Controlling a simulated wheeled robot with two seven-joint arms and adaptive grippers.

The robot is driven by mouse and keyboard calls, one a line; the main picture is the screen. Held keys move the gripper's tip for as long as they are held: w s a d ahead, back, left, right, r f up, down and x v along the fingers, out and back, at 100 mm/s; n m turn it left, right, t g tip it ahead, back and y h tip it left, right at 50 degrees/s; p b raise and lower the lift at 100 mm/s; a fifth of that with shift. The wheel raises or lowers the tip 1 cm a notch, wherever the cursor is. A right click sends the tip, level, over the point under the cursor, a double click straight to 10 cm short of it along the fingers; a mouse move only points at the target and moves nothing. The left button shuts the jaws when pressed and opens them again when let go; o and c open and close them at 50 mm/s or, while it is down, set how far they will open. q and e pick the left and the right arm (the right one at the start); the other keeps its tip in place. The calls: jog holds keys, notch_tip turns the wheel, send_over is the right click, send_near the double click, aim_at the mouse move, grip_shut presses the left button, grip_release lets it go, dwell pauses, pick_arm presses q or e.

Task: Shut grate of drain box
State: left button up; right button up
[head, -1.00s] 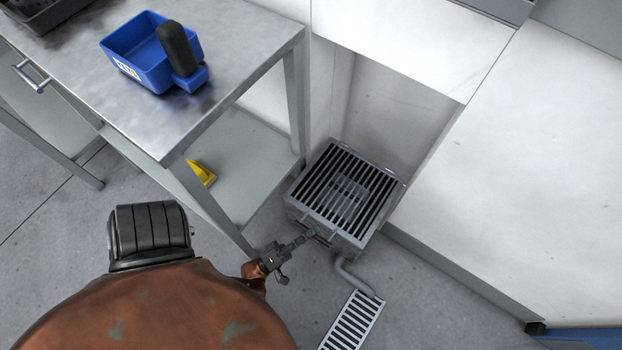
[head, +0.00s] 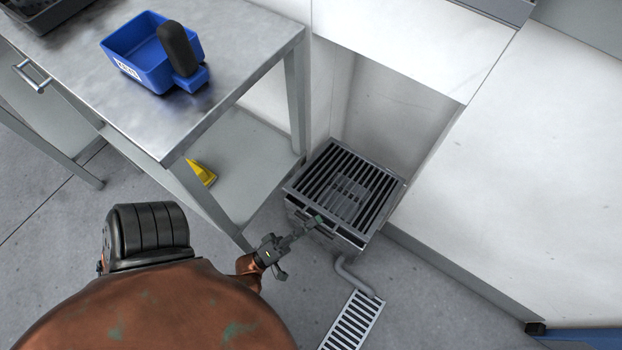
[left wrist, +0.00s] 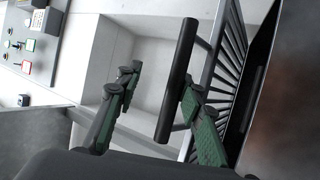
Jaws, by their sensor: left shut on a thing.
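The drain box (head: 335,238) is a grey metal box on the floor between the steel table and the white wall. Its slatted grate (head: 345,190) lies across its top, with the box's inside partly visible between the bars. I cannot tell whether the grate is fully flush with the rim. My left gripper (head: 312,226) is at the front edge of the grate, shut on the dark grate handle. The handle (left wrist: 180,75) shows between the green-padded fingers in the left wrist view, and the grate's bars (left wrist: 228,60) are to its right. My right gripper is not in view.
A steel table (head: 235,55) with a blue bin (head: 135,55) stands to the left. A yellow object (head: 202,172) is under it. A pipe (head: 350,278) runs from the box to a floor drain (head: 352,322). White panels (head: 540,170) border the right.

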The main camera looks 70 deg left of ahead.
pick_arm(q)
jog(key=shift+r, duration=0.35)
jog(key=s+f, duration=0.5)
jog(key=f, duration=0.2)
jog(key=shift+s+a+f, duration=0.15)
jog(key=shift+a+f, duration=0.05)
jog(key=shift+a, duration=0.1)
dwell(0.6)
jog(key=shift+c, duration=0.4)
